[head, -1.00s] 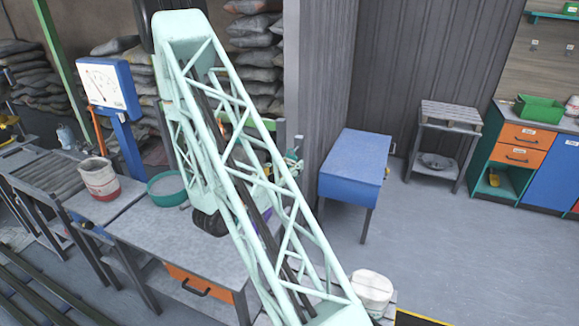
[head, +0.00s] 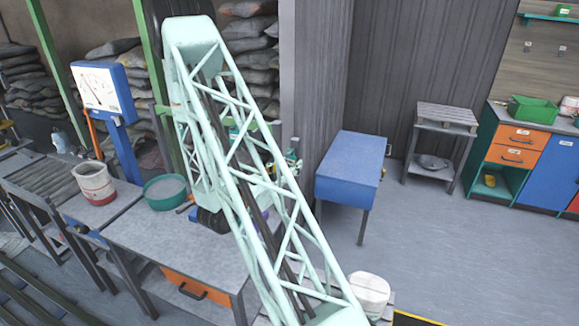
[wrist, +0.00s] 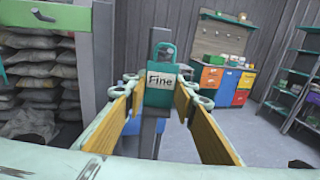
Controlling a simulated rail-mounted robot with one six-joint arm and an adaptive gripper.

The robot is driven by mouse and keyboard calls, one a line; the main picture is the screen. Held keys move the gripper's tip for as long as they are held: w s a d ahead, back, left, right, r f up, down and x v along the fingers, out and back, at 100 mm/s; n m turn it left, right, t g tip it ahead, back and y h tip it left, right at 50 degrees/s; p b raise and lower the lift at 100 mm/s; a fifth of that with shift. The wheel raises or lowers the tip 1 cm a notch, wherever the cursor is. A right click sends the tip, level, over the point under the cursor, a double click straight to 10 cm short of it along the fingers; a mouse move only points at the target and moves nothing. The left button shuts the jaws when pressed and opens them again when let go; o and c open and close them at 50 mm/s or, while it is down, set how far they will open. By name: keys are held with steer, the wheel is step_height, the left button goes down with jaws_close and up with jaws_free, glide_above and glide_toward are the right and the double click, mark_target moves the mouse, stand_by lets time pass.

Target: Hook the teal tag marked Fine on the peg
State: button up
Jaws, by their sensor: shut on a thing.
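The teal tag (wrist: 158,97) is in the middle of the wrist view, with a white label reading "Fine" facing me. My gripper (wrist: 160,82) is shut on it, with a fingertip at each side edge. The tag is upright, and its narrower looped top (wrist: 163,50) stands above the fingertips. A grey upright post (wrist: 160,34) shows behind the tag; I cannot tell the gap between them. In the head view my arm's lattice hides most of the area around the gripper, and the tag is not clear there.
A green bar (wrist: 62,20) crosses the upper left of the wrist view, before stacked sacks (wrist: 35,75). A blue table (head: 348,160) stands right, with open floor beyond.

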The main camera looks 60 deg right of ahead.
steer(key=shift+d+f, duration=0.1)
steer(key=shift+f, duration=0.05)
stand_by(0.7)
steer(key=o, duration=0.9)
steer(key=shift+w+a+r, duration=0.1)
steer(key=shift+w+a, duration=0.1)
steer(key=shift+a, duration=2.8)
steer(key=shift+w+a+r, duration=0.1)
steer(key=shift+w+a, duration=0.05)
steer(key=shift+a, duration=2.8)
